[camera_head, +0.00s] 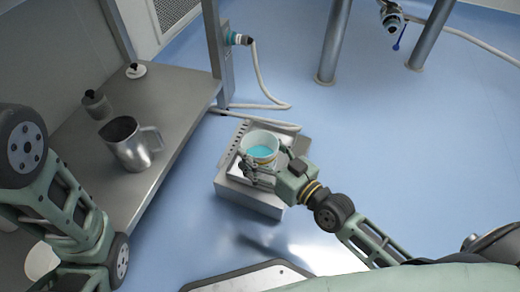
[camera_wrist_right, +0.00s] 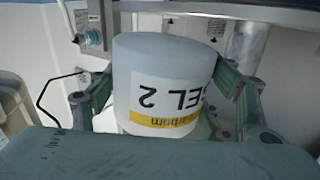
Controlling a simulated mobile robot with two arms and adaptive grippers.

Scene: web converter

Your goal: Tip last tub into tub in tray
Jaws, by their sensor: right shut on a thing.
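A white tub (camera_head: 262,140) with teal contents shows in the head view, over a metal tray (camera_head: 236,152) on a low grey block. My right gripper (camera_head: 268,161) is shut around this tub from the right. In the right wrist view the tub (camera_wrist_right: 163,75) fills the middle between both fingers, with upside-down black lettering and a yellow band on its label. The tub looks close to upright in the head view. I cannot make out a second tub in the tray; the held tub and gripper cover part of it. My left gripper is out of view.
A steel bench (camera_head: 165,92) on the left bears a metal jug (camera_head: 130,146), a small grey container (camera_head: 96,103) and a white-based piece (camera_head: 135,71). A hose (camera_head: 262,82) runs on the blue floor behind the tray. Floor to the right is mostly clear, with metal posts (camera_head: 335,45) behind.

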